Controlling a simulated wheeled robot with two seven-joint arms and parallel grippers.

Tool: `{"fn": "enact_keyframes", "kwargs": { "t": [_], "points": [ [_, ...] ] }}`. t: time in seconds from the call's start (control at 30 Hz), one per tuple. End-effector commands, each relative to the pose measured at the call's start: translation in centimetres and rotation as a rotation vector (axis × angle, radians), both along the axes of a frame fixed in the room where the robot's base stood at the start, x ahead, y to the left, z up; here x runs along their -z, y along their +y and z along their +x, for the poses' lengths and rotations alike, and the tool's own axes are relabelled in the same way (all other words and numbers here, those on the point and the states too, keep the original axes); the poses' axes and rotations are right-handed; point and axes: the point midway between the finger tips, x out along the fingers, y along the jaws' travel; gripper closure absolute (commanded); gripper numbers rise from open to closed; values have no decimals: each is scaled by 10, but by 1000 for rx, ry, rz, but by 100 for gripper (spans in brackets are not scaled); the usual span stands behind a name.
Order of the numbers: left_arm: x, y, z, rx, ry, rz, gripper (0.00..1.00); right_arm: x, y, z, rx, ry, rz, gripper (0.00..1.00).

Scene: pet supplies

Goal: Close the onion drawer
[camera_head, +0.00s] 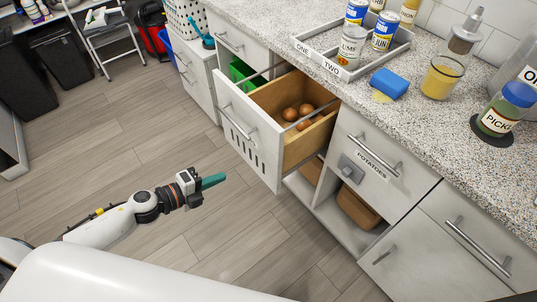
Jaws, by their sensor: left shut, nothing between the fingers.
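The onion drawer (252,137) stands pulled out from the counter cabinet. Its white front has a metal bar handle and dark vent slots, and several brown onions (290,114) lie in its wooden box. My left gripper (218,179) is shut and empty, with green fingers. In the picture it is left of and below the drawer front, apart from it, over the floor. My right gripper is not in view.
The drawer labelled "POTATOES" (372,158) is closed, right of the open one. Open shelves below hold a brown bin (357,207). The speckled counter (420,118) carries a tray of cans, a blue sponge and jars. The wooden floor (110,150) left of the drawer is clear.

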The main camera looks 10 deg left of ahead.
Motion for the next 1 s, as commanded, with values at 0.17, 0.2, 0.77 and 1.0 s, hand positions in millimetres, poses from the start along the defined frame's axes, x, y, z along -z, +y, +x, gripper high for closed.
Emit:
{"fn": "enact_keyframes", "kwargs": {
  "t": [0.17,0.2,0.77,1.0],
  "points": [
    [3,-10,13,1,-5,1,100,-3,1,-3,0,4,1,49],
    [4,-14,18,1,-5,0,100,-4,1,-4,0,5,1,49],
    [28,-75,97,-1,-3,-2,100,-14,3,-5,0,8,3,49],
    [29,-83,106,-1,-1,0,100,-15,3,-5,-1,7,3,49]
  ]
}}
